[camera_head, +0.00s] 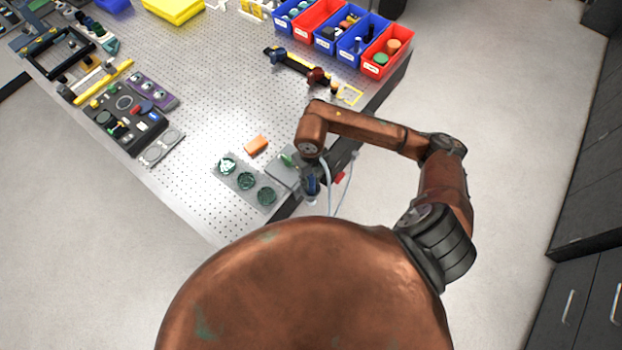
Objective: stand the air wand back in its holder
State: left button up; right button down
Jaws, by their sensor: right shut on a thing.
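My right arm comes in from the right and its wrist hangs over the near right corner of the bench. My right gripper (309,172) is below the wrist, small and partly hidden. It is shut on what looks like the air wand (312,186), a dark blue piece beside a pale hose (326,176). The wand's tip and tilt cannot be made out. A grey plate (281,172) with a green piece (288,160) lies just left of the gripper; I cannot tell whether this is the holder. My left gripper is not in view.
A grey tray with several dark green round pieces (246,181) and an orange block (256,144) lie left of the gripper. Red and blue bins (382,58) line the far right edge. Instruments (128,117) stand at left. The perforated bench top (215,95) is clear mid-bench.

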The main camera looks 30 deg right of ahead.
jog(key=c, duration=1.6)
grip_release()
notch_tip(320, 180, up, 12)
jog(key=shift+f, duration=0.1)
